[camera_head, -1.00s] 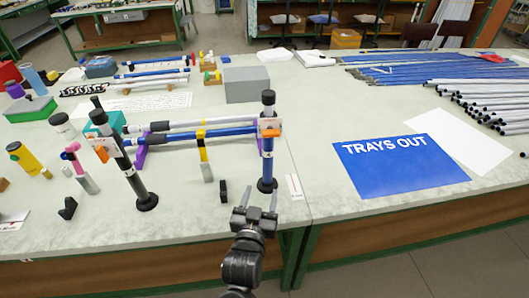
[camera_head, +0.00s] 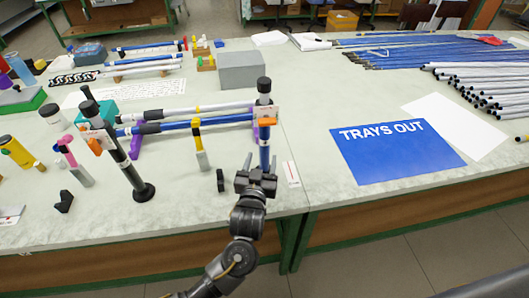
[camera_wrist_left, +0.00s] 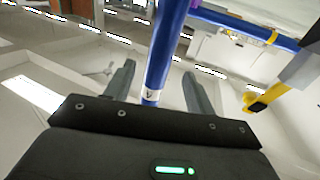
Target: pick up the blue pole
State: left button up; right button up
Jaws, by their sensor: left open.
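A blue upright pole (camera_head: 264,145) with a black top and an orange clamp stands at the right end of a frame on the table. A horizontal blue pole (camera_head: 205,122) with a black end runs left from it to a dark, tilted upright (camera_head: 125,160). My left gripper (camera_head: 257,168) is at the lower part of the blue upright, which hides behind it. In the left wrist view the blue upright (camera_wrist_left: 165,50) stands between the two spread fingers of my left gripper (camera_wrist_left: 157,75). Whether a finger touches it I cannot tell. My right gripper is not in view.
A yellow-and-black tool (camera_head: 200,145) and a small black block (camera_head: 220,180) are left of my gripper. A grey box (camera_head: 242,72) is behind the frame. A blue "TRAYS OUT" sheet (camera_head: 395,155) lies right. Many rods (camera_head: 480,90) lie at the back right.

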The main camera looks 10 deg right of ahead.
aim_at(264, 154)
pick_arm(q)
jog(key=x, duration=0.4)
jog(key=shift+w+d+p, duration=0.2)
jog(key=shift+d+p, duration=0.05)
jog(key=shift+p, duration=0.1)
grip_shut()
